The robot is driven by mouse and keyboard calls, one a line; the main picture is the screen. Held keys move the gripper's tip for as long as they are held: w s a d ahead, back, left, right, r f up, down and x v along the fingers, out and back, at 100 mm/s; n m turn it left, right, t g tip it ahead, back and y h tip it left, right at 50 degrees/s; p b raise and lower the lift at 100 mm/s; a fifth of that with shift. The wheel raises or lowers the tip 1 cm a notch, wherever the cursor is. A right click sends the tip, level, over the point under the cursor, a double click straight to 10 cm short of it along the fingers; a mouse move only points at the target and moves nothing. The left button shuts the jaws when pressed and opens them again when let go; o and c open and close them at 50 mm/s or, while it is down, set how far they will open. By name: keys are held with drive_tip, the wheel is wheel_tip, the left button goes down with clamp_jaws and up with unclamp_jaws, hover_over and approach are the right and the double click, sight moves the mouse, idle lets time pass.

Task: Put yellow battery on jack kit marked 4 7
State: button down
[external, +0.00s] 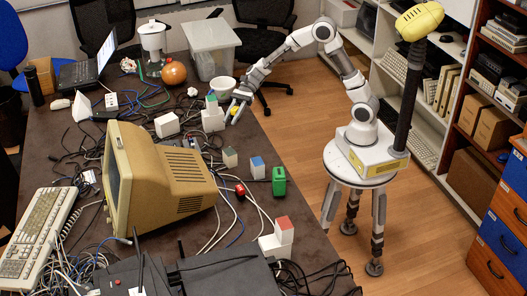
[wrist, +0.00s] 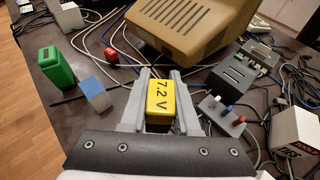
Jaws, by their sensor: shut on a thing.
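The yellow battery (wrist: 161,103), marked 7.2 V, sits between the two fingers of my gripper (wrist: 160,88) in the wrist view. My gripper is shut on it. In the external view my gripper (external: 236,111) is over the right edge of the table, with a little yellow of the battery (external: 234,110) showing. I cannot make out a 4 7 marking on anything. A small grey box with red, blue and white jacks (wrist: 220,113) lies right of my gripper in the wrist view. I cannot tell whether it is the marked jack kit.
The dark table (external: 262,202) is cluttered with cables. A beige monitor (external: 160,175) stands near its middle. Small blocks with coloured tops, such as a blue-topped one (external: 257,168), and a green object (external: 279,181) stand along the right side. A white bowl (external: 222,84) is behind my gripper.

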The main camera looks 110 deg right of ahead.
drive_tip(key=shift+w+a+f+b, duration=0.75)
drive_tip(key=shift+a+f, duration=0.4)
drive_tip(key=shift+f, duration=0.35)
drive_tip(key=shift+w+a+f+b, duration=0.65)
drive_tip(key=shift+w+a+f, duration=0.2)
drive_tip(key=shift+a+f, duration=0.5)
drive_tip(key=shift+w+a+f+b, duration=0.75)
drive_tip(key=shift+a+f, duration=0.25)
drive_tip(key=shift+f, duration=0.65)
drive_tip(key=shift+f, duration=0.15)
drive_tip(key=c, duration=0.6)
unclamp_jaws()
drive_tip(key=shift+c, duration=0.2)
drive_tip(key=shift+r, duration=0.25)
drive_tip(key=p+v, duration=0.3)
drive_tip(key=v, duration=0.9)
